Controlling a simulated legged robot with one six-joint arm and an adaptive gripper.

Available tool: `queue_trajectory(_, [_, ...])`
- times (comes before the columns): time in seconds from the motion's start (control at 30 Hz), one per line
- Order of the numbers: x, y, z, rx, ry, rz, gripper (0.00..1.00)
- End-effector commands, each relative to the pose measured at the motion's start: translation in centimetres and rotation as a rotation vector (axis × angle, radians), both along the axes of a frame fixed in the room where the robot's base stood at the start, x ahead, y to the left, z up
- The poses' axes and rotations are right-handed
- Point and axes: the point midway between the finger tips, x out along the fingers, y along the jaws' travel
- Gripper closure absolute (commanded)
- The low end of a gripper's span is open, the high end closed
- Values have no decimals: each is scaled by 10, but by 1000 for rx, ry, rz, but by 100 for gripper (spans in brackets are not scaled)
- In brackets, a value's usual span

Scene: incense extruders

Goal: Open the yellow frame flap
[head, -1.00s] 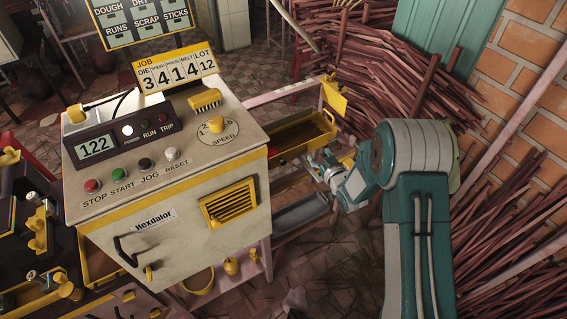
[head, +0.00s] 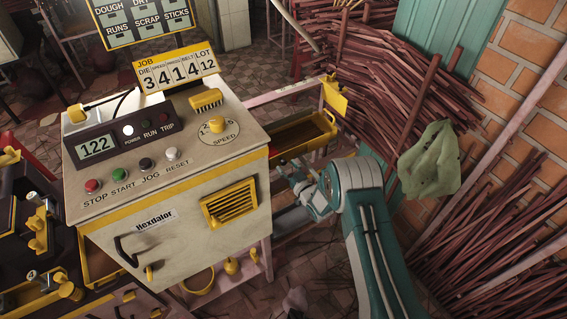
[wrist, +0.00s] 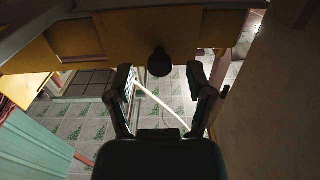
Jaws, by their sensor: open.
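In the wrist view a yellow panel (wrist: 205,30) runs across the top, with a dark round knob (wrist: 160,62) at its middle. I cannot tell for sure that this panel is the yellow frame flap. My gripper (wrist: 160,76) is open, one finger on each side of the knob in the picture. I cannot tell whether either finger touches it. In the head view my wrist is beside the machine's right edge, and my fingertips are not clear. A yellow-edged tray (head: 304,150) lies just beyond, and a yellow plate (head: 334,98) stands on the frame above it.
Bundles of reddish sticks (head: 375,75) lie behind and at the right. A green bag (head: 430,160) hangs at the right. Tiled floor (wrist: 85,125) shows below the panel.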

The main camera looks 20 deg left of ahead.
Motion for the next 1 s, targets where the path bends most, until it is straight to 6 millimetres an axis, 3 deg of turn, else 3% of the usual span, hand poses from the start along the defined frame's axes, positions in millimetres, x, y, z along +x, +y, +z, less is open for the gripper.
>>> queue_trajectory(0.2, [13,16,0,0,0,1,32])
queue_trajectory(0.5, [16,18,0,0,1,-1,32])
queue_trajectory(0.53, [16,18,0,0,1,0,36])
queue_trajectory(0.67, [16,18,0,-1,1,0,94])
queue_trajectory(0.7, [16,18,0,-1,1,0,100])
queue_trajectory(1.0, [16,18,-1,6,-5,-1,100])
